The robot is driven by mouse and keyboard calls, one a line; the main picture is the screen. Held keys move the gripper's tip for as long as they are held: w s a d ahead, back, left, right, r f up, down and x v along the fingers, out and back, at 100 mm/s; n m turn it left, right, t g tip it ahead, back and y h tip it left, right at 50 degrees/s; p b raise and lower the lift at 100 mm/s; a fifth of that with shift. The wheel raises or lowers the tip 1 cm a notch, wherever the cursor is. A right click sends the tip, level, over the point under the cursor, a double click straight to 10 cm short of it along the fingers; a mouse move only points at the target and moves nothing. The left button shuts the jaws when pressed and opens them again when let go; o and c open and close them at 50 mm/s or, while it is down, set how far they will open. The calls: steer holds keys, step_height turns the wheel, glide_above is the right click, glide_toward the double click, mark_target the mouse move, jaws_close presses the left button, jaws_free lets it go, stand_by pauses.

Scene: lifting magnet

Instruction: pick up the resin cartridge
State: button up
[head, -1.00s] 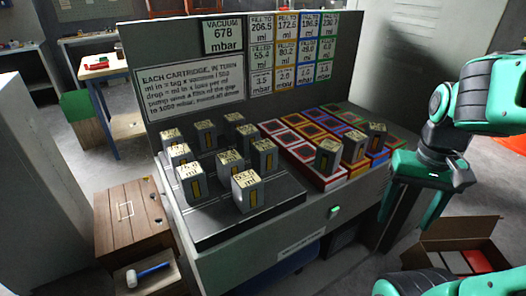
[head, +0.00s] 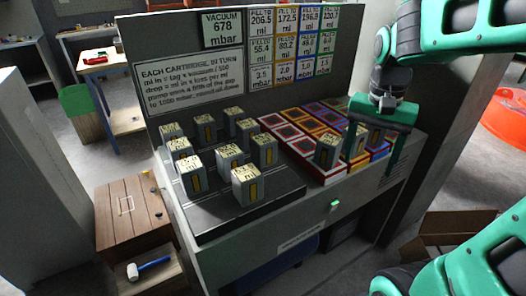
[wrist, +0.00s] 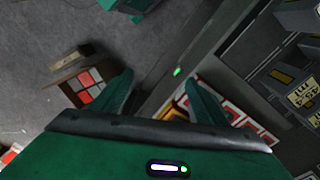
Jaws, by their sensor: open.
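Several grey block-shaped cartridges with cream tops and yellow stripes stand upright on a black tray (head: 255,206); a front one (head: 246,184) is nearest. More stand on the coloured pads to the right, including one cartridge (head: 326,151) on a red pad. The frames do not show which single cartridge the task means. My gripper (head: 372,158) is open above the right part of the pads, partly hiding cartridges behind its fingers. In the wrist view its fingers (wrist: 160,88) are apart with nothing between them; cartridges (wrist: 302,93) show at the right edge.
Rows of red, orange, blue and green pads (head: 290,143) lie on the grey bench, with a sign panel (head: 190,82) upright behind. A green-lit button (head: 334,205) is on the bench front. An open box (wrist: 82,82) is on the floor.

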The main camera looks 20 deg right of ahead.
steer(key=w+a+r+m, duration=0.2)
steer(key=w+a+m, duration=0.1)
steer(key=w+a, duration=0.8)
steer(key=m, duration=0.2)
glide_toward(264, 149)
steer(key=shift+y, duration=0.3)
steer(key=shift+w+d+f, duration=1.1)
steer(key=shift+w+d, duration=0.1)
steer(key=shift+w, duration=0.05)
steer(key=shift+w+a+f, duration=0.1)
steer(key=shift+w+a, duration=0.1)
steer(key=shift+a, duration=0.15)
steer(key=f, duration=1)
steer(key=shift+w+a+f, duration=0.15)
steer(key=shift+w+f, duration=0.1)
steer(key=shift+f, duration=0.05)
steer(key=shift+c, duration=0.7)
steer(key=c, duration=1.3)
steer(key=shift+r, duration=0.15)
